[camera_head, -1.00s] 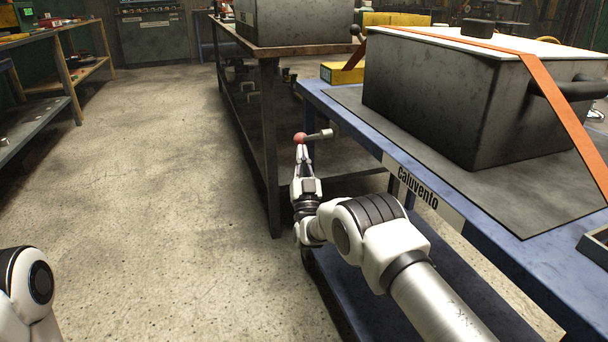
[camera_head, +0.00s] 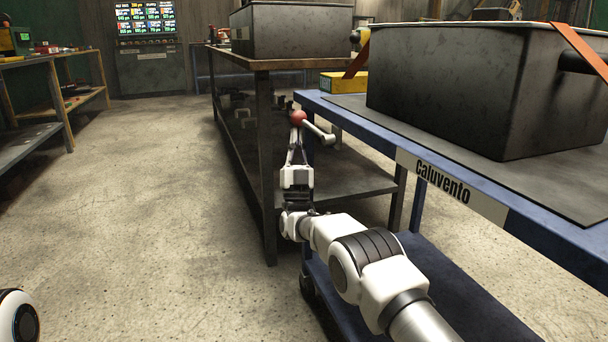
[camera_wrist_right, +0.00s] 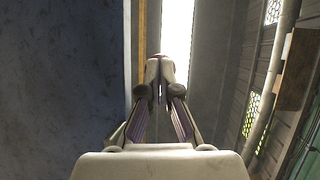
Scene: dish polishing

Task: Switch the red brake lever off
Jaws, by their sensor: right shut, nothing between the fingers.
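The brake lever has a red ball knob (camera_head: 298,117) and a short metal rod (camera_head: 316,131). The knob is up and to the left of the rod's base, so the lever slants upward. My right gripper (camera_head: 296,137) is shut and empty, pointing up just below the knob. Whether its tips touch the knob I cannot tell. My left gripper is out of view.
A dark metal bin (camera_head: 440,90) stands on the cart, with an orange strap (camera_head: 580,45). A dark workbench (camera_head: 262,150) stands close behind the lever. Open concrete floor (camera_head: 130,190) lies to the left.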

